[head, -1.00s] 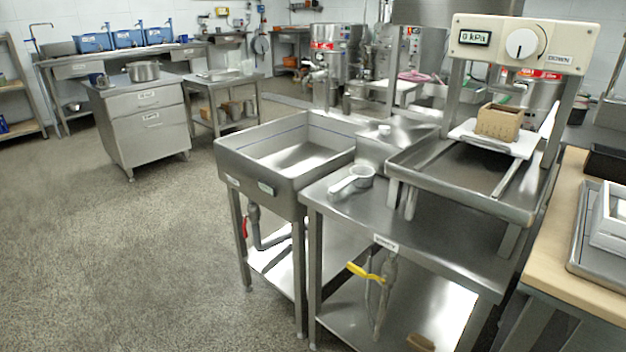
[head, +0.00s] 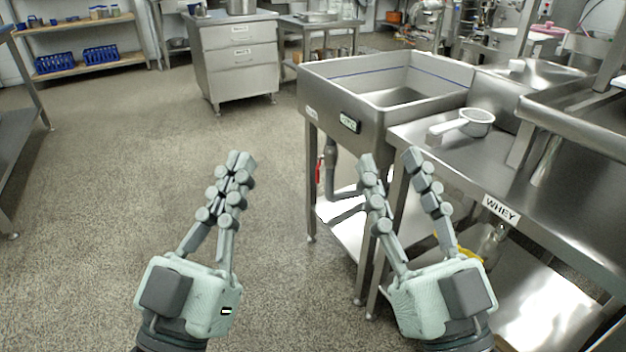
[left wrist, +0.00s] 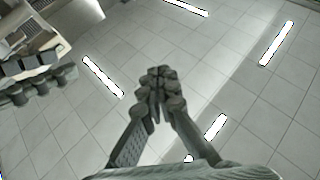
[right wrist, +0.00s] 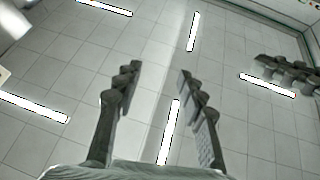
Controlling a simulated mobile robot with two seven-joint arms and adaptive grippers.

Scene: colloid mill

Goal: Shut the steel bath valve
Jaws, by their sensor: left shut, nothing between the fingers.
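The steel bath (head: 335,92) stands on legs right of centre in the head view. Under it, a grey drain pipe (head: 331,155) carries the valve, whose red handle (head: 319,170) hangs roughly upright beside the pipe. My left gripper (head: 241,160) is shut and empty, left of the valve and apart from it; its closed fingers also show in the left wrist view (left wrist: 160,78). My right gripper (head: 390,160) is open and empty in front of the bath's right side, and open in the right wrist view (right wrist: 158,72). Both wrist views look up at the ceiling.
A steel table labelled WHEY (head: 500,208) adjoins the bath's right, with a white-handled scoop (head: 470,123) on top. A yellow handle (head: 462,254) below it is partly hidden by my right gripper. A drawer cabinet (head: 235,60) stands behind. The floor left is clear.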

